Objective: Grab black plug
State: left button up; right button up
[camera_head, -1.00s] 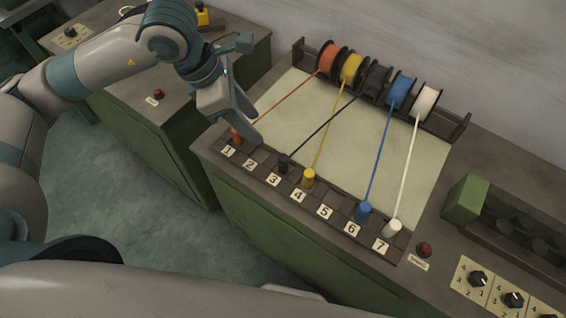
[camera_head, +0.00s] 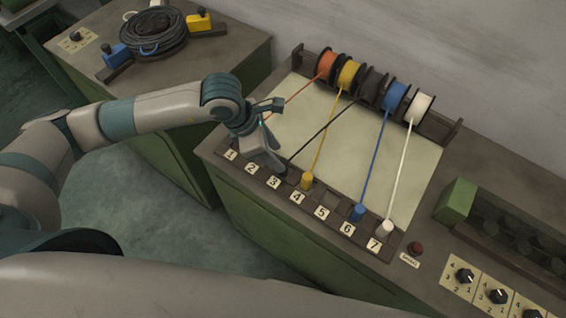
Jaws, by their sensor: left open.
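The black plug itself is hidden by my left gripper (camera_head: 272,164). Its black wire (camera_head: 322,130) runs from the black spool (camera_head: 371,86) down to the gripper's fingertips, near the slot labelled 3. My left gripper is open and reaches down to the slot row around labels 2 and 3. I cannot tell whether the plug is between the fingers. My right gripper is not in view.
A yellow plug (camera_head: 307,181) stands by label 4, a blue plug (camera_head: 357,212) by label 6 and a white plug (camera_head: 384,229) by label 7. A red button (camera_head: 415,248) and dials (camera_head: 465,275) are at the right. A coiled cable (camera_head: 157,32) lies on the left cabinet.

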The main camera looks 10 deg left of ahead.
aim_at(282, 161)
pick_arm(q)
jog(key=shift+f, duration=0.15)
jog(key=shift+p+x, duration=0.75)
jog(key=shift+p, duration=0.2)
jog(key=p+x, duration=0.1)
jog(key=x, duration=0.1)
jog(key=shift+d+f, duration=0.35)
jog(key=shift+d+f+p, duration=0.1)
jog(key=shift+f+p, duration=0.2)
jog(key=shift+f, duration=0.1)
jog(key=shift+c, duration=0.3)
jog(key=shift+w, duration=0.1)
grip_shut()
jog(key=shift+r, duration=0.15)
